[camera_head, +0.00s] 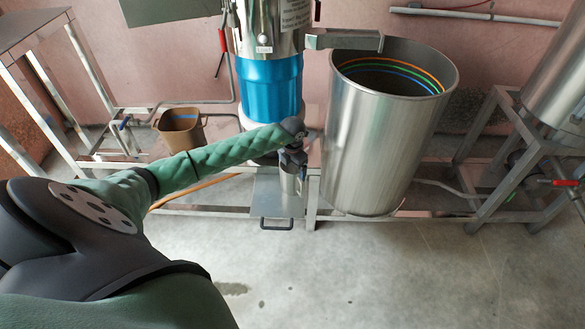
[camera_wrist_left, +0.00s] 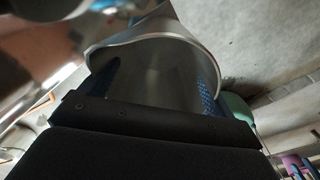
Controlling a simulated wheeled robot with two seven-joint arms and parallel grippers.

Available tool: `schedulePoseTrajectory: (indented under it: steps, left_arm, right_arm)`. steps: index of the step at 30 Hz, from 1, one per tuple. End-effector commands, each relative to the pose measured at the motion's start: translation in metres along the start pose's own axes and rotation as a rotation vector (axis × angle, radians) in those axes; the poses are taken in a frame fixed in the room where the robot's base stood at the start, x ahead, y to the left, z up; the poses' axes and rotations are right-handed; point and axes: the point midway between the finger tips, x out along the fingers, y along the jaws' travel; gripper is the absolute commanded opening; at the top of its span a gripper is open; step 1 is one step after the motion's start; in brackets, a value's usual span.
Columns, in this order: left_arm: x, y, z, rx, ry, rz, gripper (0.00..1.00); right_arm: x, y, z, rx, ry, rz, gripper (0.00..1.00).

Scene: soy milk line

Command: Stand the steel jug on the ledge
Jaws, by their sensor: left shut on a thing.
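My left gripper (camera_head: 291,160) is shut on the steel jug (camera_head: 289,183), a small shiny vessel below its fingers. In the left wrist view the jug (camera_wrist_left: 150,62) fills the space between the two blue finger pads, its pale rim curving across the top. The ledge (camera_head: 268,193) is a grey metal plate with a dark handle at its front, low in front of the blue machine. The jug shows over the ledge's right part; whether its base touches the ledge cannot be told. My right gripper is not in view.
A large open steel vat (camera_head: 375,150) stands close to the right of the jug. A steel and blue machine (camera_head: 270,90) rises behind the ledge. A brown bucket (camera_head: 180,128) sits to the left. The floor (camera_head: 330,265) in front is clear.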

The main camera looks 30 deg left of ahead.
Motion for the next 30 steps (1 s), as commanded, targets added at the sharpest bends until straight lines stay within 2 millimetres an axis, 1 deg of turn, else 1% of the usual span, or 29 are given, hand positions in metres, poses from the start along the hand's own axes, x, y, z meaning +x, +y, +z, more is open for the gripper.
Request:
schedulePoseTrajectory:
  steps: [5, 12, 13, 14, 15, 22, 26, 28, 30]
  left_arm:
    - [0.0, 0.0, 0.0, 0.0, 0.0, 0.0, 0.43]
    - [0.002, 0.0, 0.0, 0.0, 0.0, 0.0, 0.43]
    - [0.002, 0.0, 0.0, 0.0, 0.0, 0.0, 0.91]
    - [0.002, 0.0, 0.0, 0.0, 0.0, 0.0, 0.96]
    - [0.002, 0.0, 0.0, 0.0, 0.0, 0.0, 1.0]
    - [0.001, 0.0, 0.0, 0.0, 0.0, 0.0, 1.0]
    - [-0.003, 0.0, 0.0, 0.0, -0.001, 0.001, 1.0]
    - [-0.012, 0.001, 0.001, 0.0, -0.002, 0.002, 1.0]
    - [-0.025, 0.002, 0.001, 0.0, -0.002, 0.003, 1.0]
  right_arm:
    - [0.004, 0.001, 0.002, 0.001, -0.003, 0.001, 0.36]
    - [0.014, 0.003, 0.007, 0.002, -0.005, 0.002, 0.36]
    - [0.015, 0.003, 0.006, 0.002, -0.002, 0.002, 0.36]
    - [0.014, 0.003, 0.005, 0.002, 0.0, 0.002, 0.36]
    - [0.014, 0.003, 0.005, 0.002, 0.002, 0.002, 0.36]
    - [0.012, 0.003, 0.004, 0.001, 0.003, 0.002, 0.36]
    - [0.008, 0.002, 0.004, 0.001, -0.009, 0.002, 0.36]
    - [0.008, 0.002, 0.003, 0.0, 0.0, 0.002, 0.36]
    - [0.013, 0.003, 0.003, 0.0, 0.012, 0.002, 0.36]
